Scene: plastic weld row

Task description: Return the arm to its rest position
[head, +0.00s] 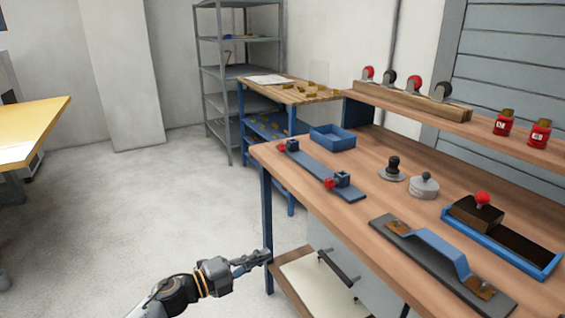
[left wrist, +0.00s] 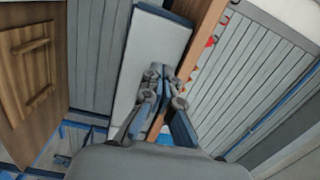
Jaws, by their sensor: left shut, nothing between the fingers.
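My left gripper (head: 262,257) is in the lower middle of the head view, beside the workbench's front left leg and below the bench top. Its fingers are closed together and nothing is between them. In the left wrist view the closed fingers of my left gripper (left wrist: 162,105) point away from the camera, with the bench's parts behind them. My right gripper is in neither view.
The wooden workbench (head: 375,215) fills the right side, holding a blue tray (head: 332,137), a grey plate with red knobs (head: 315,172) and a blue bracket fixture (head: 435,250). A lower shelf (head: 315,285) is close to my gripper. A yellow table (head: 40,120) stands left. The floor (head: 150,210) between is clear.

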